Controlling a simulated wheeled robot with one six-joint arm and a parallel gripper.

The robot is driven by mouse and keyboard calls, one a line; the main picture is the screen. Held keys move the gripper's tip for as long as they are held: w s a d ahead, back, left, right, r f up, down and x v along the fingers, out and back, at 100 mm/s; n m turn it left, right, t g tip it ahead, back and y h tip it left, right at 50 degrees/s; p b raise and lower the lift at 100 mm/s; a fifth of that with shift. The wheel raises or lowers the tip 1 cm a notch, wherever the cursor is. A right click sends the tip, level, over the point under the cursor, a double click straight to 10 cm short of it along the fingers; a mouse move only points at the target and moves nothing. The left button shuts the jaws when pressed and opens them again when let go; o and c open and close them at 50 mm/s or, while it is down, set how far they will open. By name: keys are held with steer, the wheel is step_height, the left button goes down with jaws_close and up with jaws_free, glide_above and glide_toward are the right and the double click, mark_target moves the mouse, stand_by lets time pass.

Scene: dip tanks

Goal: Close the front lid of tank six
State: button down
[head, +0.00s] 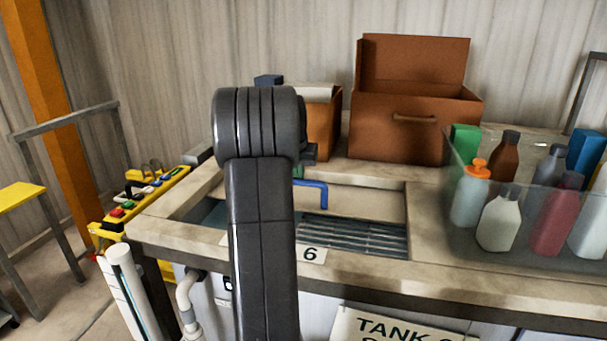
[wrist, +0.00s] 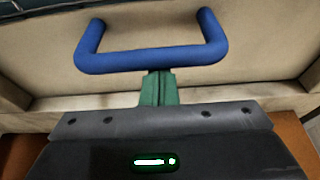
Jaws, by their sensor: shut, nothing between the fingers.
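Tank six, marked by a "6" label (head: 311,254), is set in the counter in the head view. Its front part is uncovered, and a dark ribbed interior (head: 365,238) shows. A beige lid panel (head: 360,203) with a blue handle (head: 315,184) is behind that opening. In the wrist view the blue U-shaped handle (wrist: 150,59) stands out from the beige lid (wrist: 150,25). My gripper (wrist: 158,75) has green fingers shut together, with tips right at the handle's bar. I cannot tell whether they touch. In the head view my arm hides most of the gripper and the tank's left part.
A brown open box (head: 410,125) stands behind the tank. A clear bin (head: 480,245) of several bottles stands on the right. A yellow rack (head: 140,205) with colored items is at the left, beside white pipes (head: 125,270). The front counter rim (head: 400,285) is clear.

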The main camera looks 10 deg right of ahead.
steer(key=s+a+b, duration=0.2)
steer(key=s+a, duration=0.2)
steer(key=s, duration=0.5)
steer(key=s+a+b, duration=0.2)
steer(key=s+a, duration=0.1)
steer(key=s, duration=0.6)
steer(key=shift+s+a+f, duration=0.15)
steer(key=shift+s+a, duration=0.15)
steer(key=shift+a, duration=0.1)
steer(key=v, duration=1.4)
steer(key=shift+w, duration=0.25)
steer(key=shift+d, duration=0.1)
